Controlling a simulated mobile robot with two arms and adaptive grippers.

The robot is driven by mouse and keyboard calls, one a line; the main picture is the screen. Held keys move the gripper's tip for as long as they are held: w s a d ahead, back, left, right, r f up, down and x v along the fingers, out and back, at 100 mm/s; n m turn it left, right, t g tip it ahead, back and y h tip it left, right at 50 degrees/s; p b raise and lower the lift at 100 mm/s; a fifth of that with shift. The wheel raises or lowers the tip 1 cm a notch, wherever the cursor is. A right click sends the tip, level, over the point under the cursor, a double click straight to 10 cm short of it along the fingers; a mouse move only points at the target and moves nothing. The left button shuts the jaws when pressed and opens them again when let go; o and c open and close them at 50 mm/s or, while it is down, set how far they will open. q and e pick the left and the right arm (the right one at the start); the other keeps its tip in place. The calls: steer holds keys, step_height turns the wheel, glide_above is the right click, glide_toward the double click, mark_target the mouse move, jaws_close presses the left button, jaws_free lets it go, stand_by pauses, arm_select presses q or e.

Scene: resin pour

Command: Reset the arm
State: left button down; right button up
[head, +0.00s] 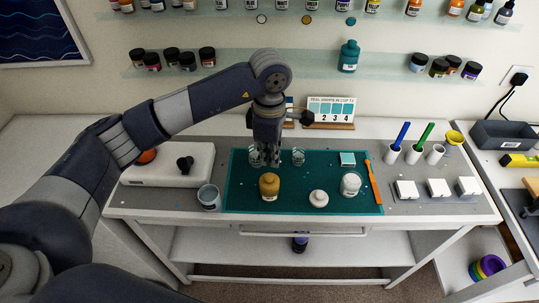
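My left arm reaches in from the left side of the head view. Its gripper (270,157) points down over the back of the teal mat (245,197), near two small clear cups. One clear cup (298,157) stands just right of the gripper. The other cup (256,158) is partly behind the fingers. The fingers are dark and small, and I cannot tell whether they are open or shut. A mustard-yellow bottle (269,186) stands on the mat in front of the gripper. My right gripper is not in view.
A grey cup (209,197) stands left of the mat. A sign (331,112) stands behind. Shelves with bottles (348,56) line the wall.

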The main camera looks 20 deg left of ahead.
arm_select(q)
steer(key=shift+f+b, duration=2.5)
steer(key=shift+f, duration=0.25)
steer(key=shift+r, duration=0.15)
steer(key=shift+r+p, duration=1.55)
steer(key=shift+r, duration=1.9)
step_height(320, 180, up, 7)
steer(key=p, duration=0.3)
glide_above(269, 176)
steer(key=shift+d, duration=0.1)
